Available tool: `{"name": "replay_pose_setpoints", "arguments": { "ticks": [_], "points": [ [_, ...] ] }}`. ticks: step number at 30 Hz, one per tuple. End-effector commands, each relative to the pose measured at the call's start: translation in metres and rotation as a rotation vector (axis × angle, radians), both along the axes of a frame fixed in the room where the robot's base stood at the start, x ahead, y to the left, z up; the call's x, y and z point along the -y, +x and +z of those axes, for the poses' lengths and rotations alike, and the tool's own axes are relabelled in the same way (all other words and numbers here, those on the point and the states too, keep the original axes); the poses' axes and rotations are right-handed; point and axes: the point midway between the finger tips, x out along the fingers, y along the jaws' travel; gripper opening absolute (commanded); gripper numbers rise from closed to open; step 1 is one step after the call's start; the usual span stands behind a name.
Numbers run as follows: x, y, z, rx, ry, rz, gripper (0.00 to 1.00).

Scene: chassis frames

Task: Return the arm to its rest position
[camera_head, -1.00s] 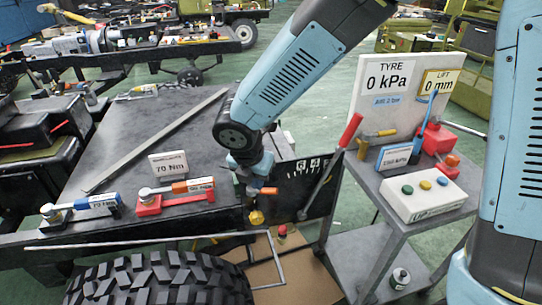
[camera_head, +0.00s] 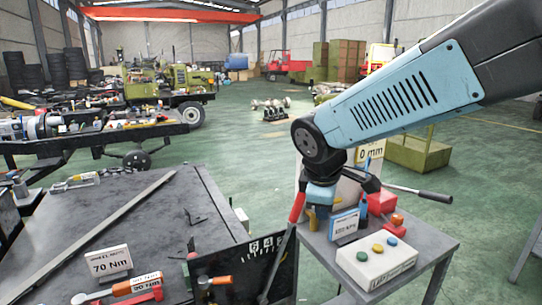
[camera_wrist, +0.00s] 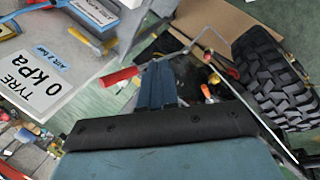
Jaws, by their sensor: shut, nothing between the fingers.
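My arm reaches in from the upper right in the head view, bent at a dark round joint, and its blue wrist (camera_head: 320,195) hangs down over the small grey trolley. My gripper (camera_wrist: 158,68) shows in the wrist view as two blue fingers pressed together with nothing between them. In the head view its fingertips cannot be made out clearly. The wrist is close to a red-handled lever (camera_head: 297,207) and the blue-framed display (camera_head: 344,223) on the trolley; I cannot tell whether it touches either.
The trolley (camera_head: 423,245) carries a white box (camera_head: 378,262) with coloured buttons and a red tool (camera_head: 382,202). A dark workbench (camera_head: 190,210) at left holds a long bar and a 70 Nm sign (camera_head: 109,262). A large tyre (camera_wrist: 275,80) shows in the wrist view. Green floor lies open behind.

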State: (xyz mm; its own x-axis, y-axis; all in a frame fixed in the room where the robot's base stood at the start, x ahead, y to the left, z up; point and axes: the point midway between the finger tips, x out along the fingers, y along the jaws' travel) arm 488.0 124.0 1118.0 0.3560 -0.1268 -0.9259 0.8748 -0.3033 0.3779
Motion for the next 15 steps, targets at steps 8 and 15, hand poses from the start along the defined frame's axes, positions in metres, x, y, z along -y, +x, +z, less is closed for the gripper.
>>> {"name": "replay_pose_setpoints", "arguments": {
  "ticks": [8, 15],
  "points": [
    [0.071, -0.039, 0.035, 0.100, 0.262, -0.533, 0.00],
    [0.110, -0.078, 0.052, 0.164, 0.497, -0.919, 0.00]
  ]
}}
